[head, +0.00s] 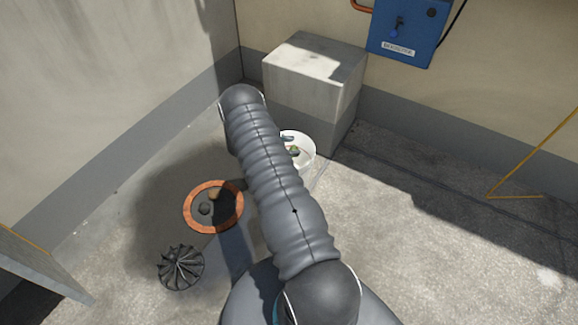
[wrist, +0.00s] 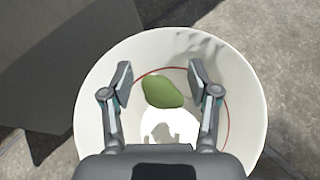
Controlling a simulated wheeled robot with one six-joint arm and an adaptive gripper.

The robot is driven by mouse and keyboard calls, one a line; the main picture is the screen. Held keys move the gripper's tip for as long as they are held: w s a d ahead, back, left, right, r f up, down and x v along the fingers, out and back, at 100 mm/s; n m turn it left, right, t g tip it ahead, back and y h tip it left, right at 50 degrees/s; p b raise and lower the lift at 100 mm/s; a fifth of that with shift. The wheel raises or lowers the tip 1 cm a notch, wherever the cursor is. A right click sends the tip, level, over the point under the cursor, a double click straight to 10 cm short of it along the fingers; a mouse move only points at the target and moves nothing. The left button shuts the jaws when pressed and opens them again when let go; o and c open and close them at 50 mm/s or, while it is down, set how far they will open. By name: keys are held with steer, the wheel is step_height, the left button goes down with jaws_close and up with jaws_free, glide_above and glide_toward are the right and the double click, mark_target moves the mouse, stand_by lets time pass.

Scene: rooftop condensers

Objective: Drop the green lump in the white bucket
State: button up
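The white bucket (wrist: 90,110) fills most of the wrist view, seen from above. In the head view the bucket (head: 307,156) stands on the floor, partly hidden behind my arm. My gripper (wrist: 161,82) is over the bucket's mouth with its fingers spread apart. The green lump (wrist: 163,92) shows between and below the fingertips, with a gap on both sides, inside the bucket's outline. I cannot tell whether it rests on the bottom or is in the air. A small bit of green shows at the bucket in the head view.
An orange-rimmed round tray (head: 187,213) with small dark and tan lumps lies left of my arm. A black finned wheel (head: 181,268) lies nearer. A concrete block (head: 325,75) stands behind the bucket, below a blue box (head: 408,30) on the wall. Floor at right is clear.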

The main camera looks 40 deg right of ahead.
steer(key=shift+o, duration=0.2)
steer(key=v, duration=1.2)
stand_by(0.4)
